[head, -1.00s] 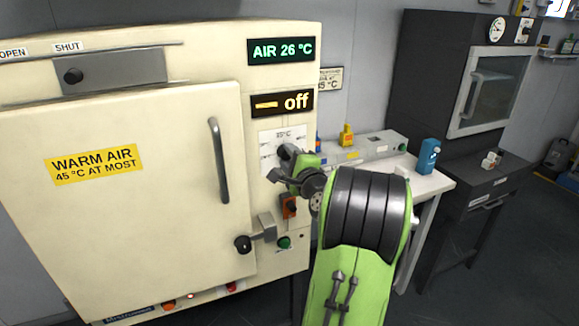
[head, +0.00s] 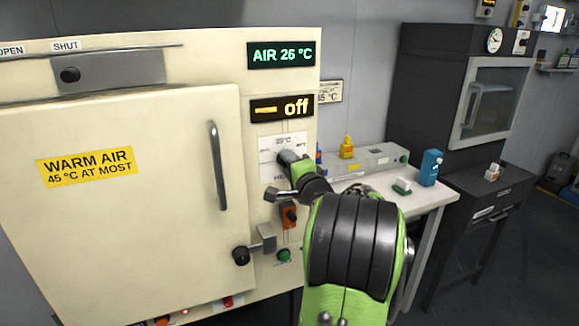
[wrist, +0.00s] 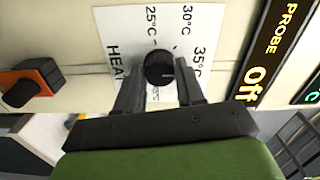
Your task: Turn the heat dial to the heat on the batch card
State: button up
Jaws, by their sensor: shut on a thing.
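The heat dial (wrist: 159,67) is a round black knob on a white scale plate (wrist: 117,25), which is marked 25, 30 and 35 °C in the wrist view. My gripper (wrist: 158,70) is shut on the dial, one finger on each side of it. A short pale mark shows on the knob's face, but I cannot tell which heat it points to. In the head view the scale plate (head: 268,146) is partly covered by my gripper (head: 289,160).
The cream oven door (head: 120,210) has an upright handle (head: 217,165). Below the dial are an orange switch (head: 290,215) and a green button (head: 284,256). Displays above read AIR 26 °C (head: 282,54) and off (head: 282,107). A white bench (head: 420,194) stands to the right.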

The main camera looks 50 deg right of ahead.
jog(key=o, duration=1)
jog(key=shift+o, duration=0.2)
jog(key=b+v, duration=0.1)
jog(key=v, duration=1.4)
jog(key=shift+s+a, duration=0.2)
jog(key=shift+s, duration=0.1)
jog(key=shift+f, duration=0.1)
